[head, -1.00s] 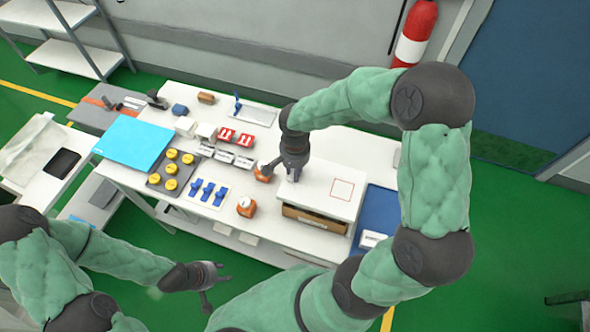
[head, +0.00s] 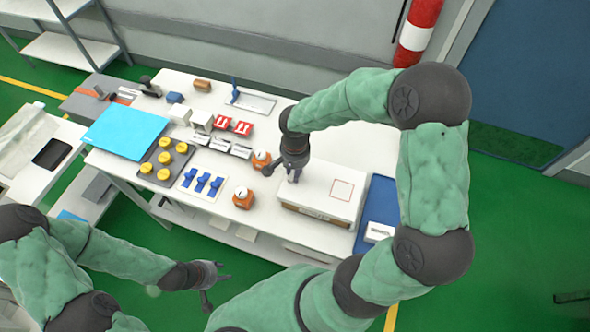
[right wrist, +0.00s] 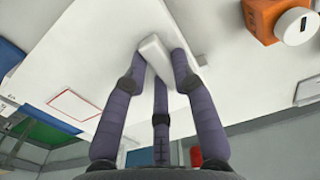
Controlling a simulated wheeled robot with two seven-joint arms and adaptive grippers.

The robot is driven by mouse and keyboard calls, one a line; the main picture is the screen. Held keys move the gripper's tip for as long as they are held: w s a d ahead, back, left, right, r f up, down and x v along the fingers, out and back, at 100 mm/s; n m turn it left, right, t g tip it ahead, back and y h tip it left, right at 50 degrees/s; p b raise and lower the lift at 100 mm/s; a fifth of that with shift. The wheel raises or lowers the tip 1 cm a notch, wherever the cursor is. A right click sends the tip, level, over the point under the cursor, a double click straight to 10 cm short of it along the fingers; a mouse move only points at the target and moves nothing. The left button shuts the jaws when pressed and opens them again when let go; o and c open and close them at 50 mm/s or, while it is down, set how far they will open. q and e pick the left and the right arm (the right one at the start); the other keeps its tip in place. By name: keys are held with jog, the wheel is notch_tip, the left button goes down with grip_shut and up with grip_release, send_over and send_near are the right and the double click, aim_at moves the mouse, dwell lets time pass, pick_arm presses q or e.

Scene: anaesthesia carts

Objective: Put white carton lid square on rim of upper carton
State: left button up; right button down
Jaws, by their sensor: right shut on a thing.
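The white carton lid (head: 325,187), marked with a red square outline, lies over the upper carton (head: 318,215) at the right of the table. Only a thin strip of the carton's brown front shows below the lid's edge. The lid looks about level and lined up; whether it touches the rim all round cannot be told. My right gripper (head: 293,175) is shut on the lid's white handle. In the right wrist view the handle (right wrist: 154,52) sits between the fingers, with the lid (right wrist: 95,65) beneath. My left gripper (head: 215,285) is open and empty, in front of the table.
Orange-and-white devices (head: 243,198) stand left of the carton. A blue mat (head: 378,200) with a small white box (head: 379,232) lies to its right. Yellow knobs on a grey tray (head: 163,160), blue clips (head: 202,182) and red-and-white boxes (head: 232,125) fill the table's left and middle.

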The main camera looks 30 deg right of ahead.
jog(key=shift+f+b, duration=0.35)
jog(key=shift+f, duration=0.05)
dwell(0.5)
jog(key=c, duration=0.9)
grip_release()
jog(key=shift+c, duration=0.2)
jog(key=shift+r, duration=0.1)
notch_tip(320, 180, up, 12)
